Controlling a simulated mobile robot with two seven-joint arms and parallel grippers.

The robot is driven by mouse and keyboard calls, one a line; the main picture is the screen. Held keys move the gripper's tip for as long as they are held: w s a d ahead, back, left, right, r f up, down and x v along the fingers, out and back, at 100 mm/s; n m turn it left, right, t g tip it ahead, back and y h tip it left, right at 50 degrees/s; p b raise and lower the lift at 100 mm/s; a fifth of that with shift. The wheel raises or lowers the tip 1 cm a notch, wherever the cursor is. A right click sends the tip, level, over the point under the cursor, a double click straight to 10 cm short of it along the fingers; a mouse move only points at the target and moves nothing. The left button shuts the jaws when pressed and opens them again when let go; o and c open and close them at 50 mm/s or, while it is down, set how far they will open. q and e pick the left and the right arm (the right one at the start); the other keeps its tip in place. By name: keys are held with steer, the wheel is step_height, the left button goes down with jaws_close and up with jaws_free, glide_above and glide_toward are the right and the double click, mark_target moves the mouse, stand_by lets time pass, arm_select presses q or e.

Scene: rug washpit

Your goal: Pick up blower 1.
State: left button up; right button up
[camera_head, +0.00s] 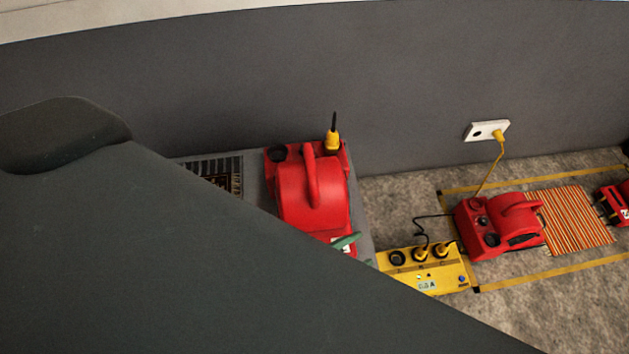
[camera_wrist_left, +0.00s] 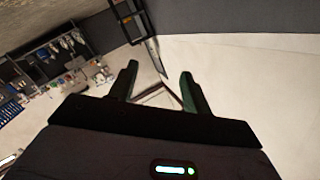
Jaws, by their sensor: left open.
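A red blower (camera_head: 308,190) with a curved handle on top sits on a grey stand against the wall in the head view. A yellow plug with a black tip stands up at its back right. Its white label is mostly covered, so I cannot read its number. A green fingertip of my left gripper (camera_head: 345,241) shows at the blower's front edge; I cannot tell if it touches. In the left wrist view my left gripper (camera_wrist_left: 160,86) is open, with nothing between its fingers. No blower shows there. My right gripper is not in view.
A second red blower (camera_head: 497,226) is on the floor beside a yellow power box (camera_head: 426,271), cabled to the wall socket (camera_head: 486,131). An orange striped rug (camera_head: 575,220) and another red blower (camera_head: 614,203) are further right. My dark arm hides the lower left.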

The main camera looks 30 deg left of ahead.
arm_select(q)
steer(key=w+d+r+m+g+h+b, duration=0.1)
steer(key=d+r+m+g+h+b, duration=0.2)
steer(key=d+m+h, duration=0.55)
steer(key=w+d+r+m+g+h+b, duration=0.1)
steer(key=d+r+m+g+h, duration=0.4)
steer(key=m, duration=0.7)
steer(key=m+g+y+b, duration=1.1)
steer(key=m+y+b, duration=0.2)
steer(key=m+y, duration=1.6)
glide_toward(312, 154)
steer(key=s+a+m+h, duration=0.1)
steer(key=m+h, duration=0.1)
steer(key=shift+x, duration=1.7)
steer(key=x, duration=0.3)
steer(key=b+x, duration=0.1)
steer(key=shift+w+a+f, duration=0.15)
steer(key=shift+a+f, duration=0.05)
steer(key=shift+a, duration=0.35)
jaws_close()
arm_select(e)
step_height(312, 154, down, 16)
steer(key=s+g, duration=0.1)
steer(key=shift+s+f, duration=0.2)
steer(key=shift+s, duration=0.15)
